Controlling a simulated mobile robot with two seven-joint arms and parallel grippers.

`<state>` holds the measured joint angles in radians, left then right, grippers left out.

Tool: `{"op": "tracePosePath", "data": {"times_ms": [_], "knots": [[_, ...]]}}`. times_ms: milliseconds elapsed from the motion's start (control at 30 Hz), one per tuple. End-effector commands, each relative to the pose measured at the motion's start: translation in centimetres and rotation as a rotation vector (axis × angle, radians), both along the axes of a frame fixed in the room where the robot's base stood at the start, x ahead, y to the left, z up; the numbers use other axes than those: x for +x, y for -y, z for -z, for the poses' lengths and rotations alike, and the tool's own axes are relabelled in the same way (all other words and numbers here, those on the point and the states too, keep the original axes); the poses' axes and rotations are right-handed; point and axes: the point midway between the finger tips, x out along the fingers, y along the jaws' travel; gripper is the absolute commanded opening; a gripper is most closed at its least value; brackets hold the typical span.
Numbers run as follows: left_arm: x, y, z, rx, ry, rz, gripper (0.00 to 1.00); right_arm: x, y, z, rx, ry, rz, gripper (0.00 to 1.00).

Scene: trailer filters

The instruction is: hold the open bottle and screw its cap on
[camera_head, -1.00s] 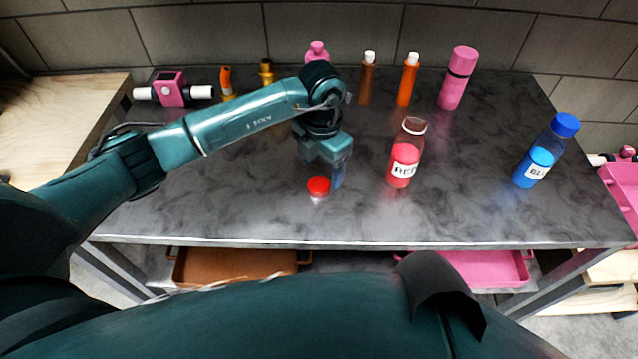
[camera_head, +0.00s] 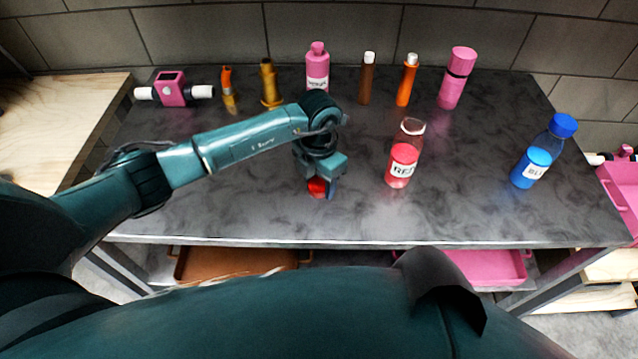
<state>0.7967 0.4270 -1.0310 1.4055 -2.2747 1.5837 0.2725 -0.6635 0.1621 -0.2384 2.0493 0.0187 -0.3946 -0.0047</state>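The open bottle (camera_head: 404,155) with red contents and a label stands upright on the dark table, right of centre, with no cap on its neck. A red cap (camera_head: 317,187) lies on the table left of the bottle. My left gripper (camera_head: 321,190) points down at the cap with its fingers around it. The fingers partly hide the cap, and I cannot tell whether they press on it. My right gripper is not in view.
A blue-capped bottle (camera_head: 538,152) stands at the right. Along the back stand a pink bottle (camera_head: 317,70), a brown bottle (camera_head: 367,80), an orange bottle (camera_head: 407,80) and a pink flask (camera_head: 457,78). The table's front middle is clear.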

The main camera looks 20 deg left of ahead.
Motion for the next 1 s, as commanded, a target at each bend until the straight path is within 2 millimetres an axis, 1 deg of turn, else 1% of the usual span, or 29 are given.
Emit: {"op": "tracePosePath", "data": {"times_ms": [33,67,333,533,633,767,1000], "knots": [[0.0,0.0,0.0,0.0,0.0,0.0,0.47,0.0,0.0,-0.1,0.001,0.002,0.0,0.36],[0.0,0.0,0.0,0.0,0.0,0.0,0.44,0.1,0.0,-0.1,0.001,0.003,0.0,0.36],[0.0,0.0,0.0,0.0,0.0,0.0,0.22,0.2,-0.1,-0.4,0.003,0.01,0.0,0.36],[0.0,0.0,0.0,0.0,0.0,0.0,0.22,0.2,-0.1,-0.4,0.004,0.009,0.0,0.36],[0.1,0.0,-0.5,0.0,0.002,0.0,0.22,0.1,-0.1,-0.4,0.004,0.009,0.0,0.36],[0.2,-0.1,-2.5,-0.001,0.005,0.0,0.22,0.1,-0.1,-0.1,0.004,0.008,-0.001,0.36],[0.1,-0.1,-7.3,0.0,0.006,0.0,0.22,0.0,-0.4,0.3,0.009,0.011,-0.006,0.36]]}}
